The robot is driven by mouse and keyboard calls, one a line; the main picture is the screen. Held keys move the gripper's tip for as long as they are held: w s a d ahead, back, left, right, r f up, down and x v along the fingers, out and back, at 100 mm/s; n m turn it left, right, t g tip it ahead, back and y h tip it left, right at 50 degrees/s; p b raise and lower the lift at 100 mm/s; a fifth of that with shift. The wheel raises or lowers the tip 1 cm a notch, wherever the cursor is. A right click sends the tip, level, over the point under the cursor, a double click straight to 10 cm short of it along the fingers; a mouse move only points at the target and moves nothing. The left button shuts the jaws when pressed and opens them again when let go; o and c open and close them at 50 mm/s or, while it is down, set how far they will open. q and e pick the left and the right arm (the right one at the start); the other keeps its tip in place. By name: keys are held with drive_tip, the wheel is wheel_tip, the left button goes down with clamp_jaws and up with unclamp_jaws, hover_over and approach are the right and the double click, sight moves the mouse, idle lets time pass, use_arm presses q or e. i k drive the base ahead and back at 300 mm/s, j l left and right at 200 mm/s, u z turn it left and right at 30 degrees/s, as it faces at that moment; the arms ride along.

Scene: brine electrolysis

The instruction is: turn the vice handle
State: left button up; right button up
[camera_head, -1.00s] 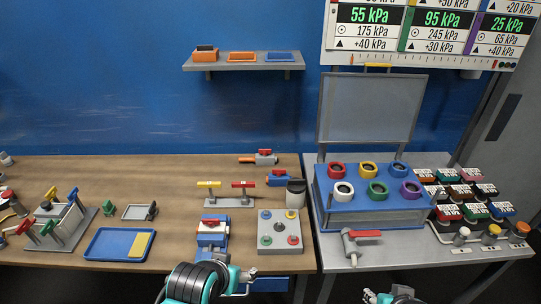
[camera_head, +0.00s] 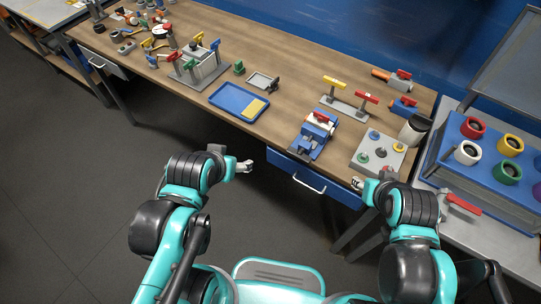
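The blue and grey vice (camera_head: 306,143) stands near the front edge of the wooden bench, above a blue drawer. Its red handle (camera_head: 320,118) lies on top at the rear of the vice. My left gripper (camera_head: 247,165) is in front of the bench, left of the vice and apart from it. My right gripper (camera_head: 356,184) is at the bench's front edge, right of and below the vice, near the grey button panel (camera_head: 379,152). Neither gripper touches the handle. Both grippers' fingers are too small to show a clear opening, and I see nothing held.
The drawer (camera_head: 308,180) has a protruding white handle. A grey table with a blue ring rack (camera_head: 456,168) stands at right. Floor at left is clear.

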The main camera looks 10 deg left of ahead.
sight(300, 154)
drive_tip(key=k+j+z, duration=0.1)
drive_tip(key=k, duration=0.45)
drive_tip(key=k+j, duration=0.1)
drive_tip(key=k, duration=0.45)
drive_tip(key=z, duration=0.05)
